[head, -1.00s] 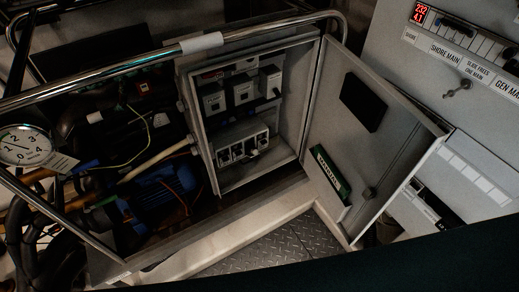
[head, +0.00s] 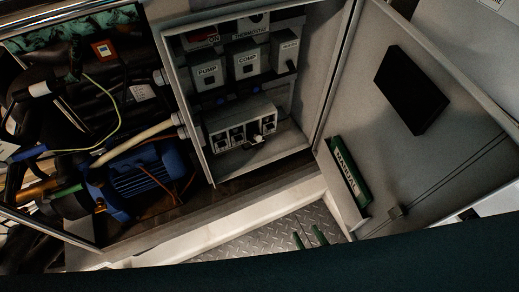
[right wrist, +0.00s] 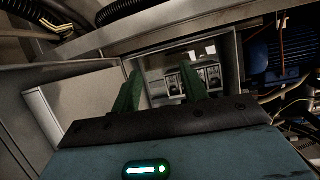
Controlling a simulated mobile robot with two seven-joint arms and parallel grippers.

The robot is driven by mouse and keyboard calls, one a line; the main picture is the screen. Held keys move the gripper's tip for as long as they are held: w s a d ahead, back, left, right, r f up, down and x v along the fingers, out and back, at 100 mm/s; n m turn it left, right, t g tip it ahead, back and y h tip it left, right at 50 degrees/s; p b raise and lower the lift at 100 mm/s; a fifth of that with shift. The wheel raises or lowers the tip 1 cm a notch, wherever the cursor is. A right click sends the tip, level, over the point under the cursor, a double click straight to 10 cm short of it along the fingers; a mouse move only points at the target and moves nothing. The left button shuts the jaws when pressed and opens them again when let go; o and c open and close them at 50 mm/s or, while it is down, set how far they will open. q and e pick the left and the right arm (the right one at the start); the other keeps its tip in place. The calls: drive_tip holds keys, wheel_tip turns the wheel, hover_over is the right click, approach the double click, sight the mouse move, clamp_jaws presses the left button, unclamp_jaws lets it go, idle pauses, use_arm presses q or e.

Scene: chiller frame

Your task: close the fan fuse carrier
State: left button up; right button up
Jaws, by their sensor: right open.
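A row of fuse carriers (head: 240,132) sits low in the open grey electrical box (head: 197,110). One carrier (head: 262,136) towards the right of the row has a pale part standing out from it and looks open. The labels are too small to read, so I cannot tell which is the fan's. My right gripper (head: 311,238) shows only its green fingertips, below the box over the tread plate. In the right wrist view its fingers (right wrist: 160,78) are apart and empty, with the fuse row (right wrist: 188,80) beyond them. My left gripper is out of view.
The box door (head: 375,120) stands open at right, carrying a black block (head: 411,89) and a green manual (head: 345,170). Switches marked PUMP (head: 208,72) and COMP (head: 247,62) sit above the fuses. A blue motor (head: 140,172) and pipes crowd the left.

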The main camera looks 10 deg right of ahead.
drive_tip(key=w+a+f+t+y+b, duration=0.1)
drive_tip(key=w+a+t+b, duration=0.15)
drive_tip(key=w, duration=0.35)
drive_tip(key=w+a+t+b, duration=0.2)
drive_tip(key=w+b, duration=0.1)
drive_tip(key=w, duration=0.3)
drive_tip(key=n+t+y+b, duration=0.2)
drive_tip(key=t+y+b, duration=0.1)
drive_tip(key=t+b, duration=0.1)
approach(260, 147)
drive_tip(key=shift+x, duration=4.45)
drive_tip(key=c, duration=0.7)
drive_tip(key=shift+p, duration=0.3)
